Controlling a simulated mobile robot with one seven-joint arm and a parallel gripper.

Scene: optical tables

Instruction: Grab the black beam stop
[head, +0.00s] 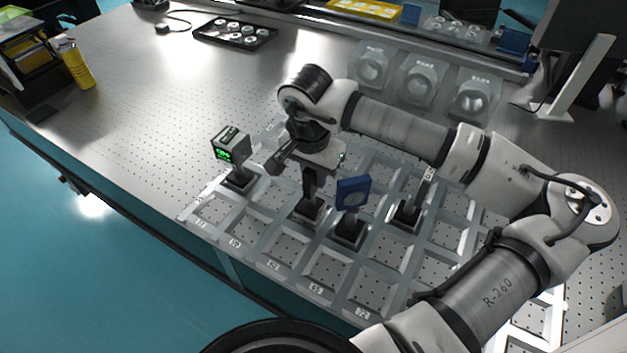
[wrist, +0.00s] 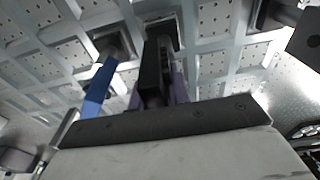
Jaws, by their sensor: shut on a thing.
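The black beam stop (head: 307,207) stands upright in a compartment of the pale grid tray, below my gripper. My gripper (head: 312,174) reaches down over its top and is shut on it. In the wrist view the black beam stop (wrist: 155,72) rises between the fingers at the middle, with its base toward the top of the picture. The fingers are mostly hidden behind the gripper body and the beam stop. The base appears to be still in its compartment; I cannot tell whether it touches the bottom.
A blue square optic (head: 353,193) on a black base stands close to the right. A device with a green display (head: 229,148) stands to the left. Another black-based mount (head: 409,212) stands farther right. The front compartments of the grid tray (head: 272,264) are empty.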

